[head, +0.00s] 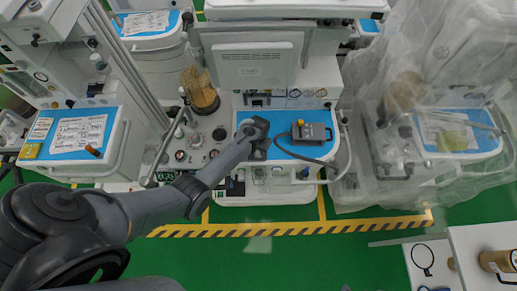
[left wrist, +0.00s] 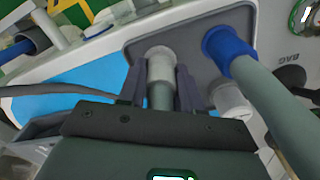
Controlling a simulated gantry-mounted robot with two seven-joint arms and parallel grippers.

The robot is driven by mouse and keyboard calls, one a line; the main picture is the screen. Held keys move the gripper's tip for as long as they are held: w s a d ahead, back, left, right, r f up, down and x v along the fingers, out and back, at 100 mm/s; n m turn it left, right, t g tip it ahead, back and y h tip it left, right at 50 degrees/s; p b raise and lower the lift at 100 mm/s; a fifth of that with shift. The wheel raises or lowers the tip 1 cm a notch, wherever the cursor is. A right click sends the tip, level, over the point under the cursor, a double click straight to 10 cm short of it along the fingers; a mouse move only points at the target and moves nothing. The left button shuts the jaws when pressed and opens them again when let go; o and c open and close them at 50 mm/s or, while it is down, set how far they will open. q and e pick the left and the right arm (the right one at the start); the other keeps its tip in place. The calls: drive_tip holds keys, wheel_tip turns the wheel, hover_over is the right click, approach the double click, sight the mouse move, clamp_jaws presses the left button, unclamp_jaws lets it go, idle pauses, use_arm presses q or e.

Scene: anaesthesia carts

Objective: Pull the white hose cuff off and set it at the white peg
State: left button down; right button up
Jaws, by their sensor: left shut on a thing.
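In the left wrist view, the white hose cuff (left wrist: 160,62) is between the two fingers of my left gripper (left wrist: 160,82), which is shut on it. Its grey-green hose (left wrist: 160,97) runs back toward the gripper's palm. The cuff's far end is against or close to a grey panel (left wrist: 190,40); I cannot tell whether it is still seated. In the head view my left gripper (head: 258,156) is at the front of the middle cart, and the cuff is too small to make out. A short white cylinder (left wrist: 232,100) sits right of the gripper; I cannot tell whether it is the white peg. My right gripper is out of view.
A blue cuff (left wrist: 228,45) with a thick grey hose (left wrist: 275,105) is close on the right. A plastic-draped cart (head: 440,150) stands at right.

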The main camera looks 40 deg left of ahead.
use_arm(q)
drive_tip(key=shift+f, duration=0.35)
drive_tip(key=c, duration=0.7)
unclamp_jaws()
drive_tip(key=shift+r, duration=0.1)
drive_tip(key=shift+r, duration=0.4)
wheel_tip(320, 180, up, 9)
drive_tip(key=shift+f+p, duration=0.15)
drive_tip(key=shift+p, duration=0.2)
drive_tip(key=shift+r, duration=0.6)
drive_tip(key=shift+s, duration=0.1)
